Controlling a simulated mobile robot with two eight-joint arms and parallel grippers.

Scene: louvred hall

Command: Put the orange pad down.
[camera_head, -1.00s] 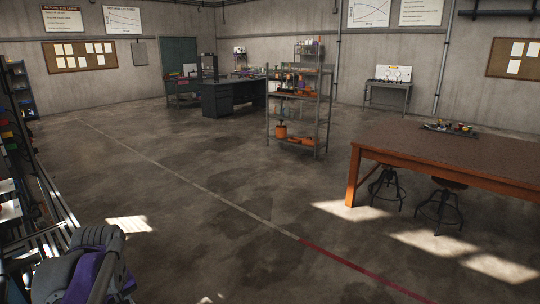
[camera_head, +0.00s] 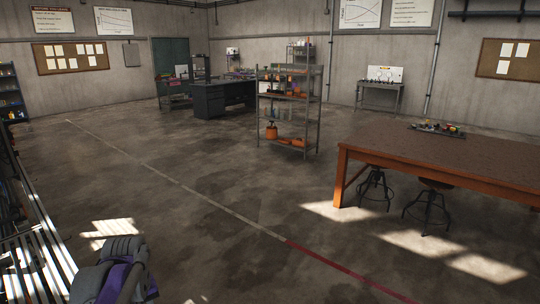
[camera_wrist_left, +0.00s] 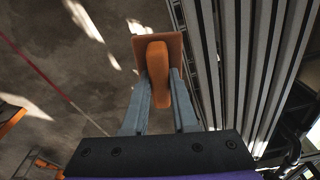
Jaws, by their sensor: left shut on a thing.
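The orange pad (camera_wrist_left: 174,47) shows in the left wrist view as a flat, squarish plate with a thick, rounded orange grip on its near side. My left gripper (camera_wrist_left: 160,76) is shut on this grip, with one grey finger on each side. The pad is held out beyond the fingertips, with the floor and grey slats behind it. I cannot tell whether it touches anything. In the head view only part of my left arm shows at the lower left; the pad and gripper are out of that view. My right gripper is in neither view.
Grey metal slats (camera_head: 38,262) run along the left, close to my left arm. A large brown table (camera_head: 440,165) with stools stands at the right. A shelf rack (camera_head: 288,110) and dark desk (camera_head: 222,98) stand farther back. The floor (camera_head: 200,190) between is open.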

